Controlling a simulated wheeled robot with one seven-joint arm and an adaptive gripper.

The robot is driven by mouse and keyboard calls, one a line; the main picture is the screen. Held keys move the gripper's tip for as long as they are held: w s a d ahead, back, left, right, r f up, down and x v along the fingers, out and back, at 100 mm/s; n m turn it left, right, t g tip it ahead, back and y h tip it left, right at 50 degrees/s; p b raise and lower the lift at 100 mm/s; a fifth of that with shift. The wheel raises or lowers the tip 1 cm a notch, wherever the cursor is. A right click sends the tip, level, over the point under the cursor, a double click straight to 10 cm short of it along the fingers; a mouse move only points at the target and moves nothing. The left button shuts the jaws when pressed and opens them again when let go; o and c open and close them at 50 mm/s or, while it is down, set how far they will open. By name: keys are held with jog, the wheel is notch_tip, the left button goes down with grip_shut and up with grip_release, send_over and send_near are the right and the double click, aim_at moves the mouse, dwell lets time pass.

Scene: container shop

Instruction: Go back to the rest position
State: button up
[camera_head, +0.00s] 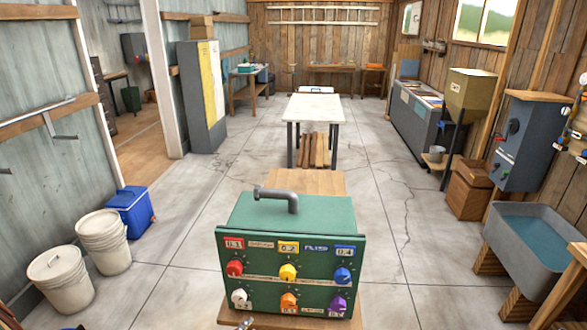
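My gripper is not clearly seen in the head view. A small grey metal piece (245,323) shows at the bottom edge in front of the green box, cut off by the frame; I cannot tell what it is. The green control box (290,240) stands close in front at bottom centre, with red, yellow, blue, white, orange and purple knobs on its front and a bent grey pipe (277,197) on top. It rests on a wooden surface (285,322).
White buckets (102,240) and a blue cooler (131,211) stand at left. A grey sink (538,245) and a wall cabinet (530,140) are at right. A white-topped table (313,107) stands behind the box. Concrete floor is open on both sides.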

jog(key=s+d+r+m+g, duration=0.2)
jog(key=s+d+m+g, duration=0.4)
jog(key=d, duration=0.3)
jog(key=s+d+r+m+g, duration=0.1)
jog(key=s+d+m+g, duration=0.5)
jog(key=d, duration=0.3)
jog(key=s+d+r+m+t+y, duration=0.2)
jog(key=d+r+m, duration=0.3)
jog(key=r, duration=0.2)
jog(key=s+d+r+m+t+y, duration=0.1)
jog(key=d+r+m+y, duration=0.1)
jog(key=d+r+m, duration=0.3)
notch_tip(320, 180, up, 3)
jog(key=shift+s+d+f+m+t+y, duration=0.2)
jog(key=shift+s+d+m+t+y, duration=0.2)
jog(key=shift+d, duration=0.35)
